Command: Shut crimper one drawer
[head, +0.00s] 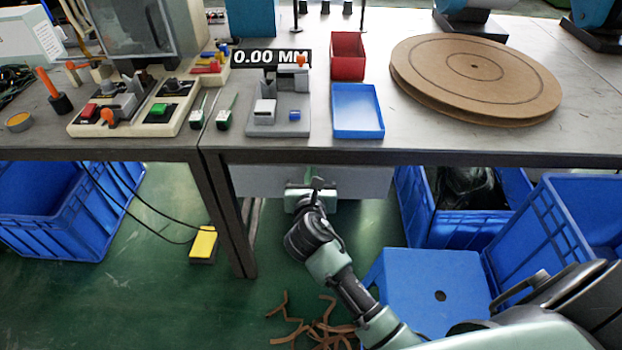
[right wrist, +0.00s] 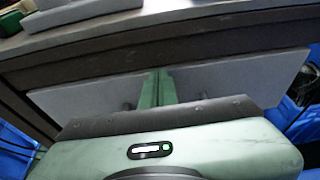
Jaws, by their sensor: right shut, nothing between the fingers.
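The drawer's plain light grey front panel (head: 365,182) shows under the table's front edge in the head view. In the right wrist view the grey front (right wrist: 235,76) spans both sides of my fingers. How far the drawer stands out is hard to tell. My right gripper (head: 314,180) is in front of the panel, near its middle. In the right wrist view its green fingers (right wrist: 160,82) are together with nothing between them, pointing at the panel. I cannot tell whether the fingertips touch it. My left gripper is not in view.
Blue crates (head: 465,222) and a blue stool (head: 432,290) stand right of my right arm. The table's leg (head: 228,225) and a yellow pedal (head: 203,244) are to the left. Brown scraps (head: 318,325) lie on the green floor. Trays and fixtures stand on the tabletop.

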